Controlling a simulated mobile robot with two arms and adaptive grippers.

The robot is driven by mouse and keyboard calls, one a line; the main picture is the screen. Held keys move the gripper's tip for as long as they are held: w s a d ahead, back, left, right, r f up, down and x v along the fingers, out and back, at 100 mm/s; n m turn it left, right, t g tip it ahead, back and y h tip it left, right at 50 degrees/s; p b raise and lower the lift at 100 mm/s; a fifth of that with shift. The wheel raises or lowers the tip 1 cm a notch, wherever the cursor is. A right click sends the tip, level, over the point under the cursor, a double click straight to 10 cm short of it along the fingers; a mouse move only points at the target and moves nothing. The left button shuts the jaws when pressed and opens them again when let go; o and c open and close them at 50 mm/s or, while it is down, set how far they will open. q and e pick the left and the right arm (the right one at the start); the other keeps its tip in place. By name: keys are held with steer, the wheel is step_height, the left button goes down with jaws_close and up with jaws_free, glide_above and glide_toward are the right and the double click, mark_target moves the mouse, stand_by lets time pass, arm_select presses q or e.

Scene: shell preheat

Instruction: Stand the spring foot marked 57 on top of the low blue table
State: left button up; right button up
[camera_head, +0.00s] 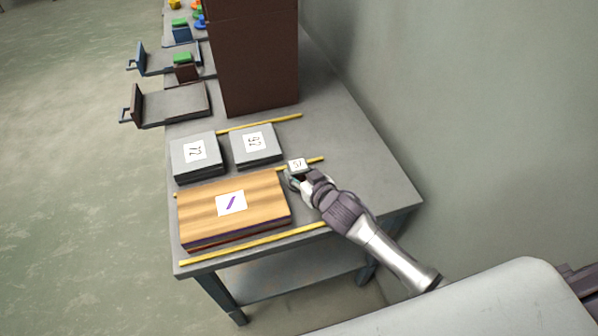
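A small piece with a white label (297,164), which seems to read 57 or 51, is on the right part of the grey bench, beside the wooden block. My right gripper (297,180) comes in from the lower right, its fingertips right at this piece. The piece's lower part is hidden by the fingers, so I cannot tell whether they are closed on it. I cannot pick out a low blue table with certainty; a small blue block (182,36) stands at the far end. My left gripper is not in view.
The bench (350,150) also carries a wooden block (265,208), two grey labelled blocks (187,170) (262,155), yellow strips (265,122) and a tall brown box (255,60). Grey trays (172,105) (165,62) jut out left. A wall is close on the right.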

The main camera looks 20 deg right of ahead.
steer(key=o, duration=0.4)
